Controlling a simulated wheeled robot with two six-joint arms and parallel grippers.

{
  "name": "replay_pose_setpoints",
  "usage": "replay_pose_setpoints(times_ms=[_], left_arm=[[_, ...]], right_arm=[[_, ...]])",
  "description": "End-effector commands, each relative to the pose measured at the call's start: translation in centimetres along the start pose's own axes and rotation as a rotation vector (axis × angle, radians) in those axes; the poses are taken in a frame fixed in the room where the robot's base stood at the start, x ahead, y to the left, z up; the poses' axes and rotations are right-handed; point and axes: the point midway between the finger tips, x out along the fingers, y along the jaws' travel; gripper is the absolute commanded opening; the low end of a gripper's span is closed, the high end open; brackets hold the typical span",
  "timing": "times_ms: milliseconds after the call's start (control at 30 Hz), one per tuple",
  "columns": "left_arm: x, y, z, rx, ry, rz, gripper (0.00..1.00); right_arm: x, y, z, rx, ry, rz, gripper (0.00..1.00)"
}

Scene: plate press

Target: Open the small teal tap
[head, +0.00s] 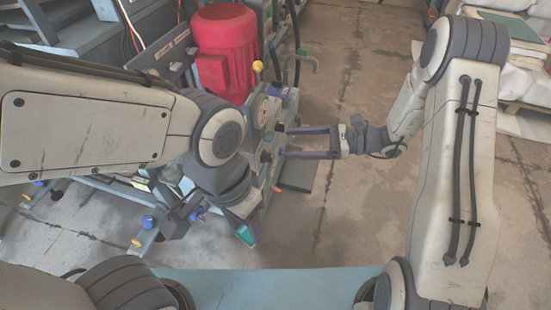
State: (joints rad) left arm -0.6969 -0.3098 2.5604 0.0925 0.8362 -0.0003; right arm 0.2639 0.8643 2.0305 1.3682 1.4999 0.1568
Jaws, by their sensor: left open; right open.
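A small teal piece (246,234), which looks like the tap's handle, shows at the lower front of the grey-green press frame. My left gripper (240,214) reaches down right above it and is open. My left wrist hides much of the fingers, and I cannot tell whether they touch the teal piece. My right gripper (286,143) is open. Its two purple fingers point left toward the side of the press (278,98), with nothing seen between them.
A red motor (226,50) stands behind the press. A blue knob (148,221) sits on the frame at left. Bare floor (350,210) lies to the right.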

Motion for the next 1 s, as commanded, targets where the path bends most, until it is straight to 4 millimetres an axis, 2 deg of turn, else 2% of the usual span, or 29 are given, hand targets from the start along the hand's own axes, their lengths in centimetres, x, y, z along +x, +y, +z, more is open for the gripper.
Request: replay_pose_setpoints(times_ms=[33,100,200,367,800,1000], left_arm=[[2.3,-0.2,0.1,0.0,0.0,0.0,0.5],[3.2,-0.2,0.1,0.0,0.001,0.0,0.5],[3.9,-0.3,0.2,0.0,0.001,0.0,0.5],[4.4,-0.3,0.2,0.0,0.001,0.0,0.5],[7.1,-0.5,0.3,0.0,0.001,0.0,0.5],[7.5,-0.5,0.4,0.0,0.001,0.0,0.5]], right_arm=[[-0.9,-1.1,-3.2,0.035,-0.031,-0.071,0.78],[-2.1,-2.4,-4.9,0.066,-0.065,-0.143,0.78],[-3.1,-3.5,-6.3,0.09,-0.095,-0.209,0.78],[-2.8,-4.2,-6.6,0.099,-0.11,-0.236,0.78],[4.7,-5.8,-5.9,0.098,-0.108,-0.231,0.78],[6.3,-6.3,-5.6,0.099,-0.108,-0.234,0.78]])
